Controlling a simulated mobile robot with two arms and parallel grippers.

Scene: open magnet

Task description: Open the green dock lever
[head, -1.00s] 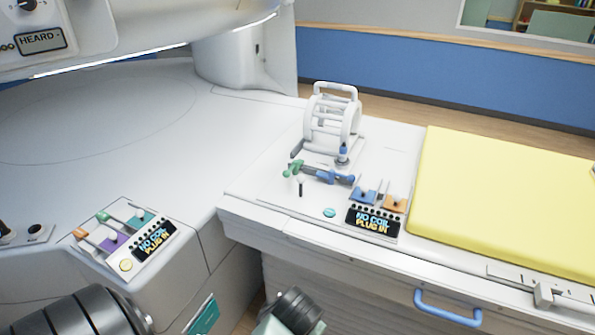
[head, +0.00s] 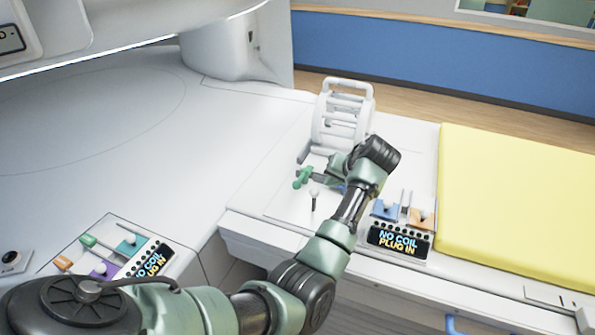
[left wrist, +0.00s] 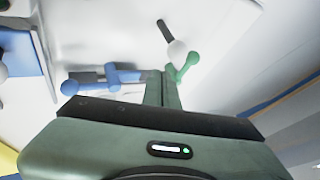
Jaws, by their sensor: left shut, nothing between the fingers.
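The green dock lever (head: 303,178) is a small green handle with rounded ends on the white bed top, at the foot of the white coil frame (head: 343,115). It also shows in the left wrist view (left wrist: 187,66), just beyond and right of my fingertips. My left gripper (left wrist: 161,76) is shut and empty. In the head view my left gripper (head: 336,170) is low over the dock, right of the green lever, and hides part of the blue lever. That blue lever (left wrist: 110,77) lies left of my fingers in the wrist view. I cannot tell whether the fingers touch the green lever.
A white-knobbed black peg (head: 314,197) stands close to the green lever. A "NO COIL PLUG IN" panel (head: 398,241) with blue and orange switches lies to the right, beside a yellow mattress (head: 510,200). Another switch panel (head: 150,263) is at lower left.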

